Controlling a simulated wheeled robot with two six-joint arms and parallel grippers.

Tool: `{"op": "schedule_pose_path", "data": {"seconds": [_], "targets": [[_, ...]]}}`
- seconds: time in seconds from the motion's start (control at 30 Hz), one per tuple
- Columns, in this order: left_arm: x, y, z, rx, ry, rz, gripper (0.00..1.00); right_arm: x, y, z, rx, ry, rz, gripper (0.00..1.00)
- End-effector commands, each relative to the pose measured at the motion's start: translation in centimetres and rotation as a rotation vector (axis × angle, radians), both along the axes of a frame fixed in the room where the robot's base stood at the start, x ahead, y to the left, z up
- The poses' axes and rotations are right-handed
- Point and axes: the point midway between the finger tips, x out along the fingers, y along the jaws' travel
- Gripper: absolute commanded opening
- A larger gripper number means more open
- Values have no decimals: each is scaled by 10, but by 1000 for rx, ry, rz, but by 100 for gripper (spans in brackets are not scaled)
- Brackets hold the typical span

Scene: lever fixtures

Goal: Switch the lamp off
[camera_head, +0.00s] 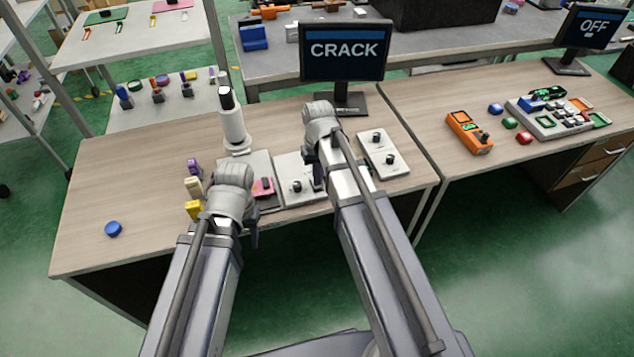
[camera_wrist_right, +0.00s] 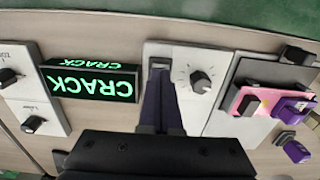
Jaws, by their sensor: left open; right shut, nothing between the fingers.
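A box lamp (camera_wrist_right: 92,83) glows green with the word CRACK in the right wrist view. In the head view my right arm mostly hides it. Beside it is a pale panel (camera_wrist_right: 215,68) with a round knob (camera_wrist_right: 201,82) and a dark slot. The panel also shows in the head view (camera_head: 291,164). My right gripper (camera_wrist_right: 160,72) is shut and empty, its dark fingers over the slot end of this panel. I cannot tell whether they touch it. My left gripper (camera_head: 253,237) is open at the front edge of the desk, mostly hidden behind its wrist.
A monitor (camera_head: 344,50) reads CRACK; another (camera_head: 591,28) reads OFF. A fixture with a pink part (camera_head: 263,187), a white cylinder (camera_head: 232,122) and small coloured blocks stand left. The desk around the blue disc (camera_head: 113,229) is clear.

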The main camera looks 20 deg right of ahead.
Motion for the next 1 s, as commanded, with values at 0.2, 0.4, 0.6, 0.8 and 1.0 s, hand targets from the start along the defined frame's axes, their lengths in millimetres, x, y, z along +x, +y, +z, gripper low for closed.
{"op": "schedule_pose_path", "data": {"seconds": [0.2,0.4,0.6,0.8,1.0], "targets": [[0,0,-4,0,0,0,52,0,0,-4,0,0,0,0],[0,0,-4,0,0,0,52,0,0,-4,0,-1,0,0],[0,0,5,0,0,0,52,0,0,5,0,0,0,0],[0,0,21,0,0,0,52,0,0,21,0,0,0,0],[0,0,36,0,0,0,52,0,0,36,0,0,0,0]]}}
